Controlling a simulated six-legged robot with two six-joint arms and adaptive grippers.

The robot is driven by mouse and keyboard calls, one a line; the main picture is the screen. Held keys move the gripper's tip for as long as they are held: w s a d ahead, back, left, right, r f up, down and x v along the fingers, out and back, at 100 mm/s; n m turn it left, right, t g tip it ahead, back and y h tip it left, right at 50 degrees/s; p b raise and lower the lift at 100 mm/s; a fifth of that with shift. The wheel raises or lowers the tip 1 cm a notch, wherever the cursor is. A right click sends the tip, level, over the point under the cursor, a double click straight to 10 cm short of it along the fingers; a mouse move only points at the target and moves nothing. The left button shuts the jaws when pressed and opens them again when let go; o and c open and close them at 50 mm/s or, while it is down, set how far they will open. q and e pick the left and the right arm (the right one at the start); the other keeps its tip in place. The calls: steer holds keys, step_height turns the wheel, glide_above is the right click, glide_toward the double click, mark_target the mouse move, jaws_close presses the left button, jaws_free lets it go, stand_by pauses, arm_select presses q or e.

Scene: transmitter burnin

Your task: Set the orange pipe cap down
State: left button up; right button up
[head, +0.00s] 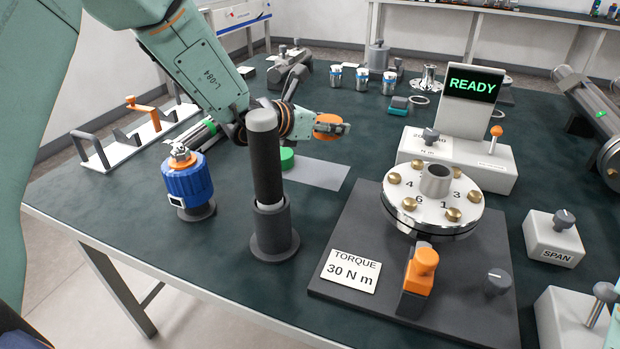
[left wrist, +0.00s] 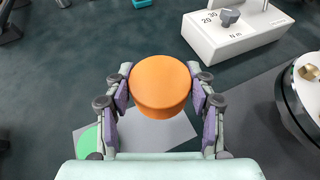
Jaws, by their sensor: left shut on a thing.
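The orange pipe cap (left wrist: 160,84) is a short round cylinder held between the two fingers of my left gripper (left wrist: 162,100) in the left wrist view. In the head view the cap (head: 327,122) shows at the end of my left gripper (head: 335,128), above the far part of a grey mat (head: 322,175). Table surface shows around the cap, and it appears raised above the table. A green round cap (head: 287,158) sits at the left part of the mat, and its edge also shows in the left wrist view (left wrist: 88,142). My right gripper is not in view.
A black post (head: 266,165) stands in front of the mat, with a blue transmitter (head: 187,185) to its left. A torque unit with a READY screen (head: 471,85) and a bolted flange (head: 433,205) stand to the right. Small cans (head: 361,79) stand behind.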

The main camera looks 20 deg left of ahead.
arm_select(q)
steer(key=shift+a+f, duration=0.25)
steer(key=shift+f, duration=0.1)
steer(key=b, duration=0.2)
glide_above(324, 174)
step_height(324, 174, down, 5)
steer(key=shift+d+f, duration=0.1)
steer(key=shift+f, duration=0.05)
steer(key=shift+a+f, duration=0.2)
steer(key=shift+f, duration=0.6)
step_height(324, 174, down, 2)
steer(key=shift+d+f+b, duration=0.15)
steer(key=shift+f+b, duration=0.05)
steer(key=shift+b, duration=0.4)
steer(key=shift+f, duration=0.3)
steer(key=shift+w, duration=0.1)
